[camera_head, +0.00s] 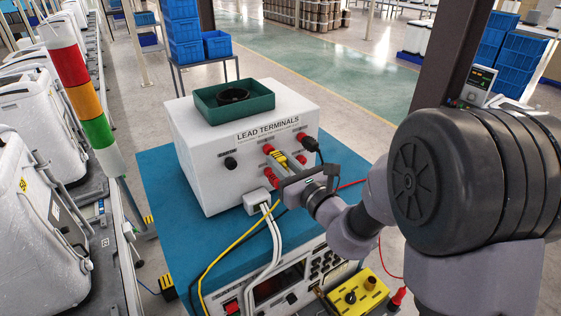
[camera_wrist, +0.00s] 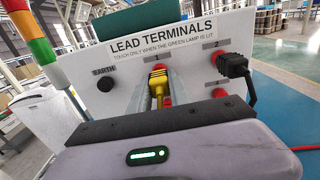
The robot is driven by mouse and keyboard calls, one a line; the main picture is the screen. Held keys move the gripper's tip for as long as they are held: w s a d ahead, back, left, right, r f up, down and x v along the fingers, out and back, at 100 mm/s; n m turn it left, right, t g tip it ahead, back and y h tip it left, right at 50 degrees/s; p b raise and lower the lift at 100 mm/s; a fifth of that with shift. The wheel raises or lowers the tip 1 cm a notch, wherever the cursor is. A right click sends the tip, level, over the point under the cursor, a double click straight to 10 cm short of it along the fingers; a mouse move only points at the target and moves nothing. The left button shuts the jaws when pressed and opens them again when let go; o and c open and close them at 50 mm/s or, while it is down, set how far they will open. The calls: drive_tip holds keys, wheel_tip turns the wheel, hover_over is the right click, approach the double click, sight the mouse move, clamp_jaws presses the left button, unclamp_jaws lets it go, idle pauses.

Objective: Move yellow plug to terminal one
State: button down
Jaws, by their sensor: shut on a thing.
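The yellow plug (camera_wrist: 158,82) is between the fingers of my gripper (camera_wrist: 158,92), which is shut on it. Its tip is at the red terminal one (camera_wrist: 159,68) under the label 1; I cannot tell whether it is seated. In the head view the yellow plug (camera_head: 279,158) is close to the white terminal box (camera_head: 205,178), just right of the red terminal one (camera_head: 268,149), with my gripper (camera_head: 283,166) around it. A black plug (camera_wrist: 234,66) sits at terminal two (camera_wrist: 219,56). The black EARTH terminal (camera_wrist: 105,84) is bare.
A lamp tower (camera_head: 79,83) with red, orange and green sections stands left; I cannot tell which is lit. The sign says touch only when the green lamp is lit. White cables (camera_head: 270,235) and a yellow cable (camera_head: 240,238) hang before the box. A green tray (camera_head: 262,103) tops it.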

drive_tip(key=shift+w+a, duration=0.35)
drive_tip(key=shift+w, duration=0.15)
idle(0.5)
drive_tip(key=c, duration=1.1)
unclamp_jaws()
drive_tip(key=shift+c, duration=0.2)
drive_tip(key=b+v, duration=1.3)
drive_tip(key=v, duration=0.4)
drive_tip(key=shift+s, duration=0.2)
drive_tip(key=shift+d, duration=0.15)
